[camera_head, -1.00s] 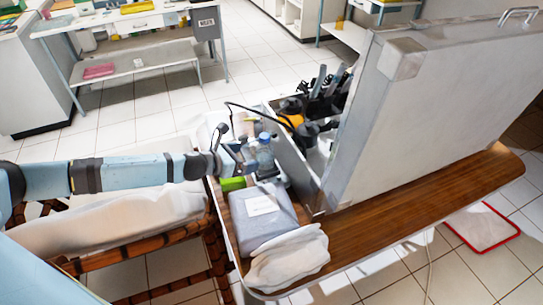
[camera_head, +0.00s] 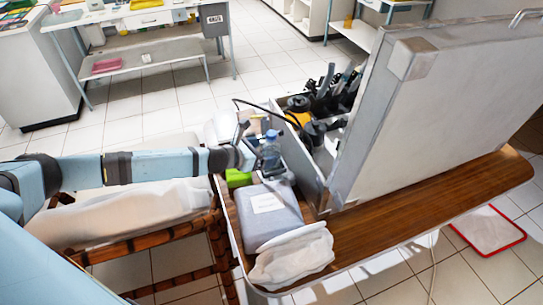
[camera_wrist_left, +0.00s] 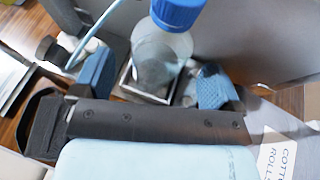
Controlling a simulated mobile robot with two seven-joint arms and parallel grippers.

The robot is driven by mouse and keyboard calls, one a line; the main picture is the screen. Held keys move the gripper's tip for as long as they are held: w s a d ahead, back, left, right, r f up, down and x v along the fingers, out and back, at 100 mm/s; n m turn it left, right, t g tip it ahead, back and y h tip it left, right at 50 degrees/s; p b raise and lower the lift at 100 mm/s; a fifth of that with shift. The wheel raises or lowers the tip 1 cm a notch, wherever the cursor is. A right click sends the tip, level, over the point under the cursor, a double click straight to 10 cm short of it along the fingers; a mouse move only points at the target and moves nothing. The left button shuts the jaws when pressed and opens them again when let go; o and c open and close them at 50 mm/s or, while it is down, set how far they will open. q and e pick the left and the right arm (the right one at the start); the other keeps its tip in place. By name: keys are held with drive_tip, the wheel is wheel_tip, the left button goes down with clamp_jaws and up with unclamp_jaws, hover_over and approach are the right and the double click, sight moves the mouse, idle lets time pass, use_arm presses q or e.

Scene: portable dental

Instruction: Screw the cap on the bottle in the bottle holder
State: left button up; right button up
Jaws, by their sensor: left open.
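A clear bottle (camera_head: 270,152) stands upright among the items on the wooden cart. A blue cap (camera_wrist_left: 179,12) sits on its top in the left wrist view; whether it is screwed tight I cannot tell. In that view the lower part of the bottle (camera_wrist_left: 158,62) stands in a square, light-rimmed bottle holder (camera_wrist_left: 148,92). My left gripper (camera_wrist_left: 155,75) is open, with a blue finger pad on each side of the bottle. In the head view my left gripper (camera_head: 254,152) comes in from the left, close to the bottle. My right gripper is out of view.
A grey box labelled cotton rolls (camera_head: 268,212) and a white cloth bundle (camera_head: 292,258) lie in front. A green item (camera_head: 238,178) is beside my gripper. Behind are a holder with dark instruments (camera_head: 325,95) and a large upright grey case (camera_head: 425,110). A cable arches nearby.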

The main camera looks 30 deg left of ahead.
use_arm(q)
drive_tip(key=x, duration=0.2)
drive_tip(key=shift+w+d+f, duration=0.15)
drive_tip(key=shift+w+f, duration=0.05)
drive_tip(key=shift+w, duration=0.1)
drive_tip(key=shift+c, duration=0.2)
drive_tip(key=c, duration=1.1)
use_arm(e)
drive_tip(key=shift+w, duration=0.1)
use_arm(q)
drive_tip(key=shift+r, duration=0.2)
wheel_tip(320, 180, up, 20)
drive_tip(key=p, duration=0.5)
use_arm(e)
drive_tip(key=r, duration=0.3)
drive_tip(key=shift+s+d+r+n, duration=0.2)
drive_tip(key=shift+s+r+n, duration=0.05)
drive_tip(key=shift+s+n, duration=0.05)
use_arm(q)
drive_tip(key=shift+f, duration=0.15)
